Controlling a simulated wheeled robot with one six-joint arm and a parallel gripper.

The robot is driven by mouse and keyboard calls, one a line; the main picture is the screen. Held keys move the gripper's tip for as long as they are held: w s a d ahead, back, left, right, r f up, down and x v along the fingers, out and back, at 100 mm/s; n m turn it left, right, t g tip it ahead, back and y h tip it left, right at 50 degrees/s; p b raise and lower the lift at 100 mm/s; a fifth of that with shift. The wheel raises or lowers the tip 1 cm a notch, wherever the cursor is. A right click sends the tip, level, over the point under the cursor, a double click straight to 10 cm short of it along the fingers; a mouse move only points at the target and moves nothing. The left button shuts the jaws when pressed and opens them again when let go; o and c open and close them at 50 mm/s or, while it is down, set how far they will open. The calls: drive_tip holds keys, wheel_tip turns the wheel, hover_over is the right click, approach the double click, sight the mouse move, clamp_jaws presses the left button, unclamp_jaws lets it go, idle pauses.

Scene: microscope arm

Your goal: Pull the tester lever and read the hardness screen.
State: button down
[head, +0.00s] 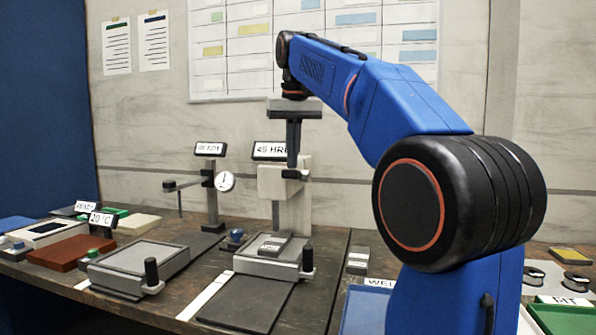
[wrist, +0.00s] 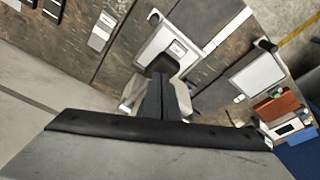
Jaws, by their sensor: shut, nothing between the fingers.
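The hardness tester (head: 290,212) is a pale block on a column behind a grey base plate. Its screen (head: 268,150) reads "45 HR", with the right end cut off by my gripper. My gripper (head: 293,160) is shut and empty, pointing down in front of the tester's head. In the wrist view its closed fingers (wrist: 158,95) hang over the pale tester. A short dark bar (head: 291,174) shows at the fingertips; I cannot tell whether they touch it. A black upright handle (head: 307,258) stands at the plate's right front corner. A small grey block (head: 270,246) lies on the plate.
Another grey plate (head: 140,255) with a black handle (head: 152,271) lies farther left. A dark mat (head: 246,302) lies in front. A blue tray (head: 366,308) is at the right.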

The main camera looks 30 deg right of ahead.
drive_tip(key=shift+s+x, duration=0.2)
drive_tip(key=shift+x, duration=0.65)
drive_tip(key=shift+s+x, duration=0.15)
drive_tip(key=shift+x, duration=0.7)
drive_tip(key=shift+a+f, duration=0.1)
drive_tip(key=shift+w+v, duration=0.2)
drive_tip(key=shift+v, duration=0.65)
drive_tip(key=shift+w+v, duration=0.15)
drive_tip(key=shift+v, duration=0.75)
drive_tip(key=shift+w+v, duration=0.2)
drive_tip(key=shift+v, duration=0.65)
